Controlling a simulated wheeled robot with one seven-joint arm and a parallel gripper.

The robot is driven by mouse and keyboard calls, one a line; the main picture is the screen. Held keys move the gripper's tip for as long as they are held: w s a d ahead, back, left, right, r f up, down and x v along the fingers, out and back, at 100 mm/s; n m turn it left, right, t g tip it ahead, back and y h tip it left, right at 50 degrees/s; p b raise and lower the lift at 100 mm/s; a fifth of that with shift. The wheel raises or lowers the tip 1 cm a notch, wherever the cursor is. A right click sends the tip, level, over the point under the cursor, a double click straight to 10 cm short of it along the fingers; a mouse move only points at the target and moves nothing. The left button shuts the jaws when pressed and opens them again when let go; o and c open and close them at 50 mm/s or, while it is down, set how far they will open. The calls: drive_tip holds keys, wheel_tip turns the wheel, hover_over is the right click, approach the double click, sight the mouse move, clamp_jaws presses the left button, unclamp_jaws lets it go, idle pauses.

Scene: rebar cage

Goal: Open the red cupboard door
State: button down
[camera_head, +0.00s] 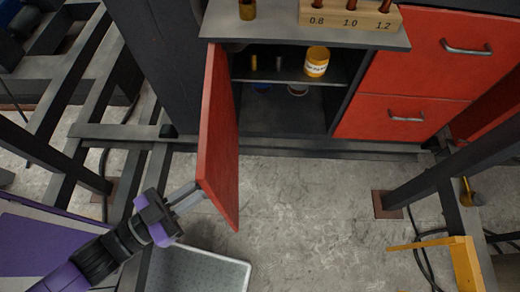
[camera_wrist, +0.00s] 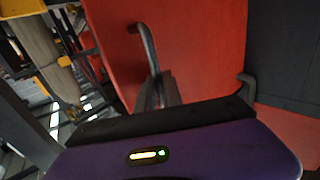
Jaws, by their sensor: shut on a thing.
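The red cupboard door (camera_head: 218,140) stands swung wide open, out toward me at the left side of the cupboard. The cupboard's inside (camera_head: 285,115) is exposed, with a shelf holding a yellow tin (camera_head: 317,62) and small items. My gripper (camera_head: 190,198) is at the door's outer face near its free edge. In the wrist view my gripper (camera_wrist: 167,90) is shut on the dark bar handle (camera_wrist: 148,48) of the red door (camera_wrist: 190,50). The handle is hidden in the head view.
Two red drawers (camera_head: 415,55) are right of the opening. A wooden block marked 0.8, 1.0, 1.2 (camera_head: 350,15) stands on the grey top. Dark steel beams flank both sides. A grey tray (camera_head: 195,270) lies below the door; concrete floor before the cupboard is clear.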

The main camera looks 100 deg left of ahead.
drive_tip(key=shift+s+a, duration=0.1)
drive_tip(key=shift+s, duration=0.6)
drive_tip(key=c, duration=1.5)
unclamp_jaws()
drive_tip(key=shift+w, duration=0.15)
drive_tip(key=b+v, duration=0.1)
drive_tip(key=v, duration=0.7)
drive_tip(key=shift+w, duration=0.1)
